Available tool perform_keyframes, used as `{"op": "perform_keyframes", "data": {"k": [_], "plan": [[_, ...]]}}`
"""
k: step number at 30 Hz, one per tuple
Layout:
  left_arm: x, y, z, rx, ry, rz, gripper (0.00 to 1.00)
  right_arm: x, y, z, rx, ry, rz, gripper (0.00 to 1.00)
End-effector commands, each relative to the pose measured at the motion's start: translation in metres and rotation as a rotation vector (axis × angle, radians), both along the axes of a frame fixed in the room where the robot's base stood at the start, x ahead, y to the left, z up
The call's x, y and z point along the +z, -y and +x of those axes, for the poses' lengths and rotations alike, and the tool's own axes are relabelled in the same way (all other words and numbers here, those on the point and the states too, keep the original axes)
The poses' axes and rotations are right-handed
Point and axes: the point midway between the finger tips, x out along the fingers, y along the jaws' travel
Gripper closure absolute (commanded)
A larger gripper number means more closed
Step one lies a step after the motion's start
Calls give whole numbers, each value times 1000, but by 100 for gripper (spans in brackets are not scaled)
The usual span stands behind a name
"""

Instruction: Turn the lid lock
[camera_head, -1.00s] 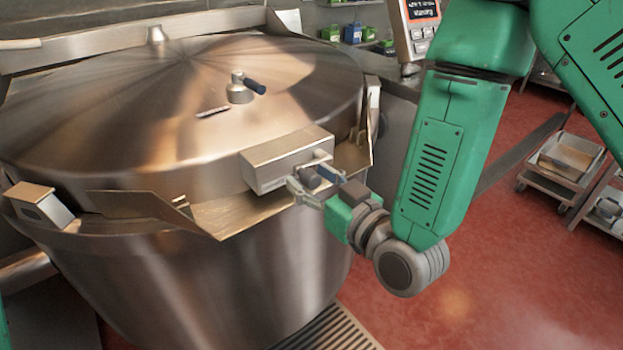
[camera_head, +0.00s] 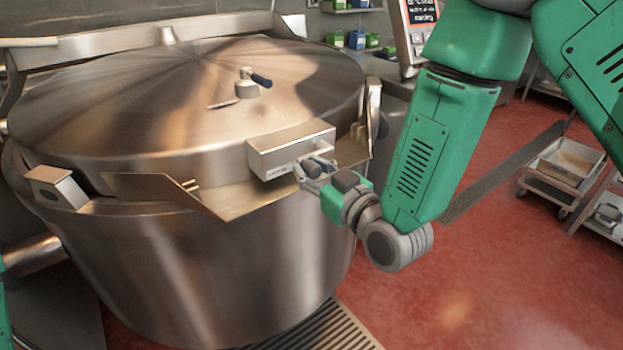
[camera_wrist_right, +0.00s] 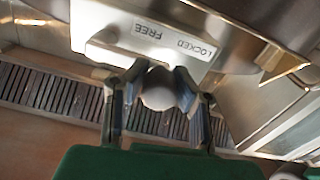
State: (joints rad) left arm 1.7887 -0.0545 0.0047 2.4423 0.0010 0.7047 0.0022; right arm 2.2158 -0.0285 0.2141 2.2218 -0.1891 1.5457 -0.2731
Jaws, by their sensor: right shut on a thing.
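The lid lock (camera_head: 290,149) is a metal box at the front rim of the large steel kettle (camera_head: 230,270), below the closed lid (camera_head: 130,95). In the right wrist view the lock's face (camera_wrist_right: 150,35) carries the words FREE and LOCKED, seen upside down. A rounded grey knob (camera_wrist_right: 160,90) sticks out from it. My right gripper (camera_wrist_right: 157,88) has its fingers on both sides of the knob and is shut on it. In the head view the right gripper (camera_head: 312,172) is at the lock's front, its fingers partly hiding the knob. My left gripper is not in view.
A small valve with a dark blue handle (camera_head: 261,81) stands on the lid. A control panel (camera_head: 412,28) is behind at the right. A grated floor drain (camera_head: 325,330) lies below the kettle. Carts (camera_head: 560,172) stand at the far right; red floor is clear between.

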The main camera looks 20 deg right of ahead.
Motion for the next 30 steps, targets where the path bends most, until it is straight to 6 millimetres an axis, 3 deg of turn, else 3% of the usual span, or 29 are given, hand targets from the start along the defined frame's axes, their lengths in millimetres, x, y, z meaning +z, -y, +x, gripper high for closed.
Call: {"op": "perform_keyframes", "data": {"k": [10, 11, 12, 13, 23, 30], "plan": [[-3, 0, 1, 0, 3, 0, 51, -6, -1, -7, 8, -4, -32, 100], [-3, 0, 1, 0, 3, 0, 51, -6, -1, -7, 8, -4, -32, 72], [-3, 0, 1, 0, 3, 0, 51, -6, -2, -7, 7, -3, -32, 58], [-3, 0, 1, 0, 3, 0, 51, -6, -2, -6, 7, -3, -32, 54], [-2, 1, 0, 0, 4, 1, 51, -5, -3, -5, 6, 1, -30, 54], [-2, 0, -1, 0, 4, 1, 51, -5, 9, -37, 6, -1, -31, 54]]}}
